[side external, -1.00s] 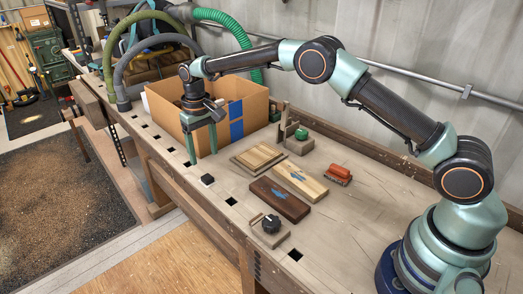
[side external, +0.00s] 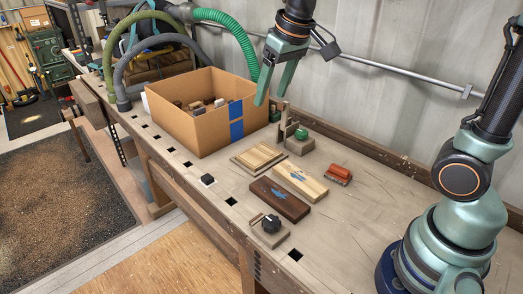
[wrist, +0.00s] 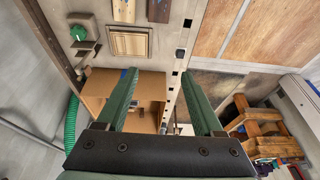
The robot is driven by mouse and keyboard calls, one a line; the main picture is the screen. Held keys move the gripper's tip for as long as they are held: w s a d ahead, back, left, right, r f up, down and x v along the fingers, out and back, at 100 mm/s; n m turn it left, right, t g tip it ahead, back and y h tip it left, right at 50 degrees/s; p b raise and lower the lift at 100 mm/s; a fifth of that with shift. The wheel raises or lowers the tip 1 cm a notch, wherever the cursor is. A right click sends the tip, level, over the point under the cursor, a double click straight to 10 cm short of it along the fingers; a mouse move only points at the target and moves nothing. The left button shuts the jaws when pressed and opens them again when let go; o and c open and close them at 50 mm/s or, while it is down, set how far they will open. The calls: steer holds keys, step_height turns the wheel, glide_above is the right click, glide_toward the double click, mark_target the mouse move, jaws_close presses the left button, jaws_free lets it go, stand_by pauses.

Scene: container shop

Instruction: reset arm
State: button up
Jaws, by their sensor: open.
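My gripper (side external: 274,82) is raised above the back of the workbench, to the right of the cardboard box. Its two green fingers are apart with nothing between them, and they also show open in the wrist view (wrist: 160,88). The upper part of my arm leaves the top of the side view. The open cardboard box (side external: 190,128) with blue tape stands on the bench and holds several small dark and brown pieces.
On the bench (side external: 370,215) lie a dark wooden block (side external: 280,199), a pale wooden block (side external: 300,181), a slatted wooden panel (side external: 259,158), a red-orange item (side external: 338,175), a green-knobbed block (side external: 300,142) and a black-knobbed block (side external: 270,230). Hoses (side external: 225,20) hang behind the box.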

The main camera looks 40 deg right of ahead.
steer(key=s+d+f+t, duration=0.1)
steer(key=s, duration=0.4)
steer(key=s+d+f, duration=0.1)
steer(key=s, duration=0.5)
steer(key=shift+d+f+t, duration=0.25)
steer(key=shift+d+t, duration=0.1)
steer(key=shift+t, duration=0.05)
